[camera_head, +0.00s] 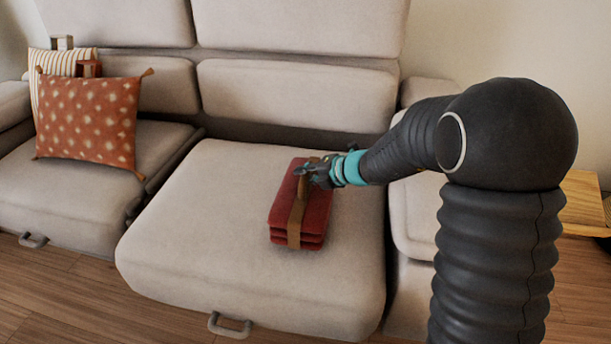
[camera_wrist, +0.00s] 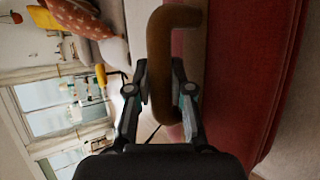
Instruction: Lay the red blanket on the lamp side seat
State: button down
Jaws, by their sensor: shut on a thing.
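The red blanket (camera_head: 314,219) is a folded stack with a brown strap (camera_head: 295,221) around it and a brown handle. It is at the right part of the wide grey seat (camera_head: 200,240) in the head view, touching or just above the cushion; I cannot tell which. My gripper (camera_head: 305,172) is at the blanket's upper side, shut on the handle. In the wrist view the handle (camera_wrist: 160,75) stands between the fingers of my gripper (camera_wrist: 160,95), with the red blanket (camera_wrist: 245,70) to the right. No lamp shows clearly, so I cannot tell which seat is beside it.
A rust dotted cushion (camera_head: 88,120) and a striped cushion (camera_head: 57,66) lean on the left seat (camera_head: 60,185). The sofa's armrest (camera_head: 412,215) is right of the blanket. A wooden table (camera_head: 583,200) stands at the far right. The wide seat is clear left of the blanket.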

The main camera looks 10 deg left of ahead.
jog(key=c, duration=1)
grip_release()
jog(key=shift+c, duration=0.2)
jog(key=shift+r, duration=0.1)
jog(key=p+v, duration=0.1)
jog(key=v, duration=1.1)
